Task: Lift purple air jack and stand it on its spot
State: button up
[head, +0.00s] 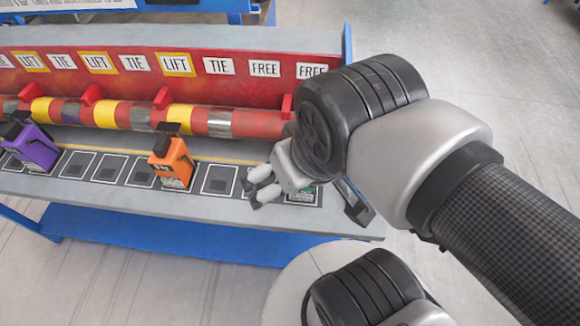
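The purple air jack (36,147) stands at the left on the grey bench ledge, with a black top and a pale label low on its front. It leans slightly in the picture. Several square marked spots (108,168) lie in a row along the ledge; which one belongs to the purple jack I cannot tell. My gripper (258,188) is over the right part of the ledge, far to the right of the purple jack. Its fingers look apart, with nothing visible between them.
An orange jack (173,163) stands mid-ledge, between my gripper and the purple jack. A green item (305,190) shows partly behind my gripper. Behind the ledge run a red and yellow banded tube (105,113) and a red panel (240,90) with LIFT, TIE and FREE signs.

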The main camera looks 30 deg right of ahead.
aim_at(24, 139)
jog(key=k+l+z, duration=0.15)
jog(key=l, duration=0.25)
jog(key=i+j+z, duration=0.1)
jog(key=j+z, duration=0.25)
jog(key=u, duration=1.7)
jog(key=i+j+z, duration=0.3)
jog(key=i+j, duration=0.45)
jog(key=i, duration=0.4)
jog(key=i+j+z, duration=0.25)
jog(key=i+j, duration=0.75)
jog(key=i, duration=0.1)
